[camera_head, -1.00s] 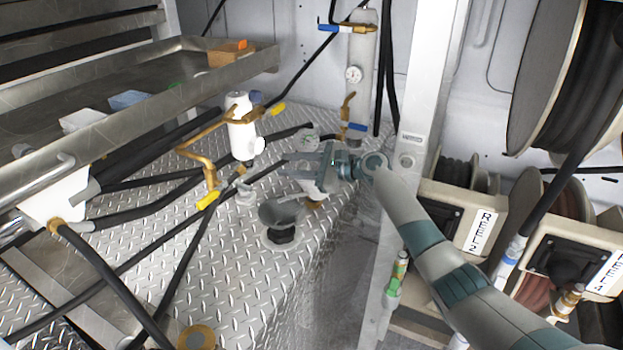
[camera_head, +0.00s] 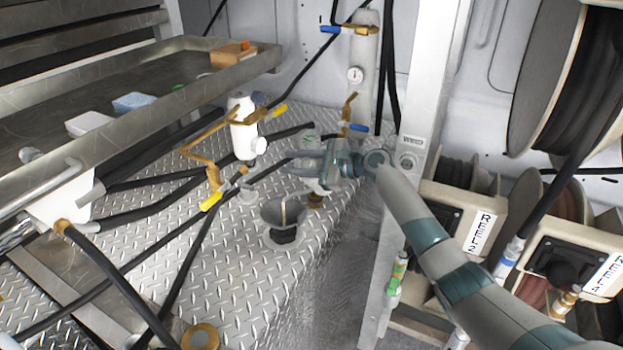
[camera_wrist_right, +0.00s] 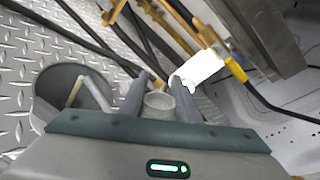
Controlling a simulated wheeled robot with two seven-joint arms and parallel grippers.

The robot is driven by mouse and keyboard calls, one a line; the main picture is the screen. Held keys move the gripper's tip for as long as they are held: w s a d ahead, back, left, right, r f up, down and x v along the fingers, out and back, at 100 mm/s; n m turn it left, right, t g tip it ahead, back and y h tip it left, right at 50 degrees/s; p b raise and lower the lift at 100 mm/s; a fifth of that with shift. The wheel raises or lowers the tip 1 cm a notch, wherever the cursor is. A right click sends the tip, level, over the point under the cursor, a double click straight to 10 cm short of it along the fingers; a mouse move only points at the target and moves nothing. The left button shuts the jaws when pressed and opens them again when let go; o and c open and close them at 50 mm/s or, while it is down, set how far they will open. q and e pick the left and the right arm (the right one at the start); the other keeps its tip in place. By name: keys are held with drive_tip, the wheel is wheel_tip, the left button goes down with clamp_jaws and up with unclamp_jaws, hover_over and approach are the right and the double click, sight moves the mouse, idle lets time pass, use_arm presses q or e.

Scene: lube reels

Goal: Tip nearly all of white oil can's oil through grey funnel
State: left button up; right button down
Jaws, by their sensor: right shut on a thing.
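The grey funnel (camera_head: 271,212) stands upright on the diamond-plate deck, with a dark base under it. A thin pale tan streak shows inside its mouth; I cannot tell for sure whether it is flowing oil. My right gripper (camera_head: 308,163) is just behind and to the right of the funnel, above the deck. In the right wrist view its fingers (camera_wrist_right: 160,95) are shut around a pale round body, the white oil can (camera_wrist_right: 160,104), mostly hidden by the gripper. The funnel (camera_wrist_right: 52,88) is to the left there. My left gripper is not in view.
A white cylinder (camera_head: 243,128) with brass pipes stands behind and left of the funnel. Black hoses cross the deck (camera_head: 225,270). A metal tray (camera_head: 150,80) overhangs on the left. A grey post (camera_head: 425,80) and hose reels (camera_head: 570,80) are at the right.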

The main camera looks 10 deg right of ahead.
drive_tip(key=shift+s+d+r+n+p, duration=0.15)
drive_tip(key=shift+s+r+n+p, duration=0.2)
drive_tip(key=shift+p, duration=0.25)
drive_tip(key=shift+w, duration=0.15)
drive_tip(key=shift+w+a, duration=0.3)
drive_tip(key=shift+a, duration=0.45)
drive_tip(key=shift+h, duration=0.3)
